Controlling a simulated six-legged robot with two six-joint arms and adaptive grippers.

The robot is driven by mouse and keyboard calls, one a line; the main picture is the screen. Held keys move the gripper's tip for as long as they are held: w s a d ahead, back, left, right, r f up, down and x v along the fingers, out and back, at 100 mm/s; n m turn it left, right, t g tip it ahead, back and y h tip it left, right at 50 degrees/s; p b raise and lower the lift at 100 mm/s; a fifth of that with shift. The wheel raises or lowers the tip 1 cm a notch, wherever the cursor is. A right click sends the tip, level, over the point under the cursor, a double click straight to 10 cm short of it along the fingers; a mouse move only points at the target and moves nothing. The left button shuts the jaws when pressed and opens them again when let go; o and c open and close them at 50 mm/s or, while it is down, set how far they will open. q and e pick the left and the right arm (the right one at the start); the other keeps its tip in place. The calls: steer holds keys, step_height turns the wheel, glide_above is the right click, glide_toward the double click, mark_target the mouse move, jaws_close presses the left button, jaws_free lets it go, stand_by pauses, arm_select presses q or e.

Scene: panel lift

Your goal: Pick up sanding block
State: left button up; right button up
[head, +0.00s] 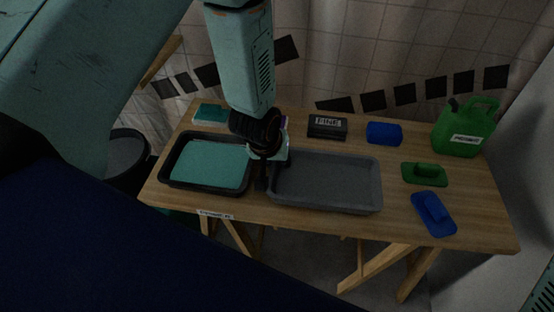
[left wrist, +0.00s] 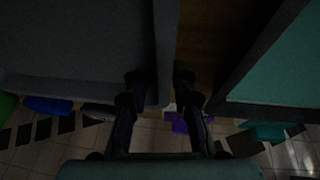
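A black block with a white label reading FINE (head: 327,128), which looks like the sanding block, lies at the back middle of the table in the head view. In the left wrist view a dark shape that appears to be it (left wrist: 98,112) is left of the fingers. My left gripper (head: 262,184) points down at the left end of the grey tray, left of and nearer than the block. In the left wrist view its two fingers (left wrist: 158,82) are apart, one on each side of the tray's edge. I cannot tell whether they touch it. My right gripper is not visible.
The grey tray (head: 375,203) and a black tray (head: 166,177) with teal contents stand side by side. A blue block (head: 384,133), green can (head: 462,134), green float (head: 424,174) and blue float (head: 434,213) are at right. A teal block (head: 210,113) and purple object (left wrist: 185,123) are at the back.

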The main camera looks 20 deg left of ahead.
arm_select(q)
jaws_close()
stand_by(0.6)
